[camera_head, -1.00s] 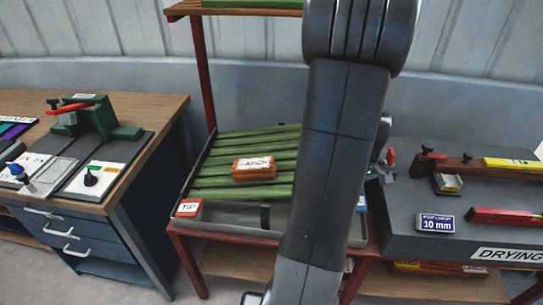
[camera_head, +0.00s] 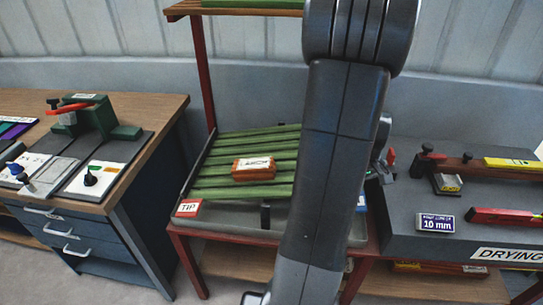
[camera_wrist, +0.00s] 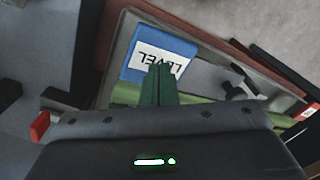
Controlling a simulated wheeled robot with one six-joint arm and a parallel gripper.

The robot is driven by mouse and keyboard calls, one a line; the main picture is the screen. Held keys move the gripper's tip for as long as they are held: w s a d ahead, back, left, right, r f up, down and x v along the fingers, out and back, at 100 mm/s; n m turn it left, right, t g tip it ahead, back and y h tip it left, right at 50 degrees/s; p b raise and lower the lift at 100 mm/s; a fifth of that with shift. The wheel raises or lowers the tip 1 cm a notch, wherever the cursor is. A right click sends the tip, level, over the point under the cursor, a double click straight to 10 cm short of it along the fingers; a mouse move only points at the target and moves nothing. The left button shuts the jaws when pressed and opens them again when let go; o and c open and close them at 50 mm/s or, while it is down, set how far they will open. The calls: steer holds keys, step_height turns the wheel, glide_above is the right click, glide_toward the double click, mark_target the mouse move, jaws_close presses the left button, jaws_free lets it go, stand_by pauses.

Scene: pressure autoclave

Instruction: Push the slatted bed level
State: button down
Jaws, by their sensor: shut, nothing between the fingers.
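The slatted bed (camera_head: 225,172) has several green slats in a grey tray (camera_head: 225,222) on a red-framed stand. An orange block with a white label (camera_head: 253,169) lies on the slats. A red pad marked TIP (camera_head: 188,208) is at the tray's front left corner. The blue LEVEL pad (camera_wrist: 166,36) is at the opposite corner in the wrist view; a sliver of it (camera_head: 361,203) shows beside my arm. My gripper (camera_wrist: 161,68) is shut and empty, its tips over the pad. I cannot tell whether they touch it. The bed's right part is hidden behind my arm.
A black peg (camera_head: 265,215) stands at the tray's front. A grey drying bench (camera_head: 420,215) with tools stands close on the right. A wooden-topped drawer cabinet (camera_head: 150,120) stands on the left, with floor between it and the stand.

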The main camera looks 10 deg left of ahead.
steer(key=shift+f, duration=0.15)
steer(key=shift+f+b, duration=2.9)
steer(key=shift+f, duration=0.8)
steer(key=shift+r+p, duration=4.1)
steer(key=shift+r, duration=1.05)
steer(key=shift+f, duration=0.1)
step_height(320, 180, down, 9)
steer(key=b, duration=0.7)
steer(key=shift+f, duration=0.1)
